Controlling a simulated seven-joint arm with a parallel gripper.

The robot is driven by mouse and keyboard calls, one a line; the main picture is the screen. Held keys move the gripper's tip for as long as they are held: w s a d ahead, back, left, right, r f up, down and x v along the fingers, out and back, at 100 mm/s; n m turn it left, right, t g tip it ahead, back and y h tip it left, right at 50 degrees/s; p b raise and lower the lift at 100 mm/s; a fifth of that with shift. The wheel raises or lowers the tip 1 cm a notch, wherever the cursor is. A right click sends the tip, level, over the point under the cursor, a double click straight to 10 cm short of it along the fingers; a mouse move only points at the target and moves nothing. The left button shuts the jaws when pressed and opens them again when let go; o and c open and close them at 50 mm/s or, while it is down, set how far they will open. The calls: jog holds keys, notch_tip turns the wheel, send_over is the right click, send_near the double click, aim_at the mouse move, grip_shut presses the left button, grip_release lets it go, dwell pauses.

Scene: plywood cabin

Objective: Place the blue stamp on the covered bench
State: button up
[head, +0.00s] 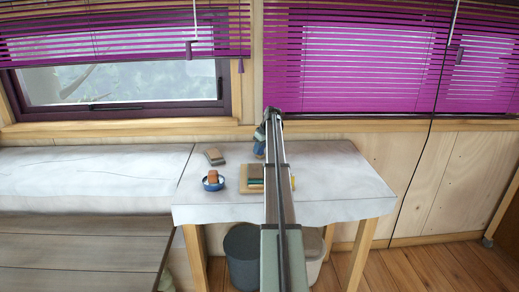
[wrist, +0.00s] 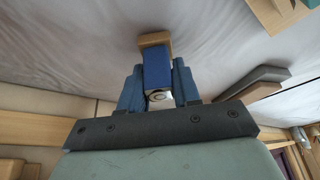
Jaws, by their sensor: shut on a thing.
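The blue stamp (wrist: 158,68), a blue block with a wooden end piece, sits between the two blue fingers of my gripper (wrist: 158,82) in the wrist view. My gripper is shut on it. In the head view my gripper (head: 260,145) is at the back of the white-topped table (head: 330,190); the stamp is too small there to tell from the fingers. The covered bench (head: 85,172), with a pale marbled cover, runs along the wall under the left window, left of the table. The part of it that shows is bare.
Two bins, one dark (head: 242,255), stand underneath. Purple blinds (head: 350,70) hang behind.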

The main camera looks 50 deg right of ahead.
jog(key=shift+f, duration=0.1)
jog(key=o, duration=0.9)
jog(key=shift+c, duration=0.2)
jog(key=v, duration=1.2)
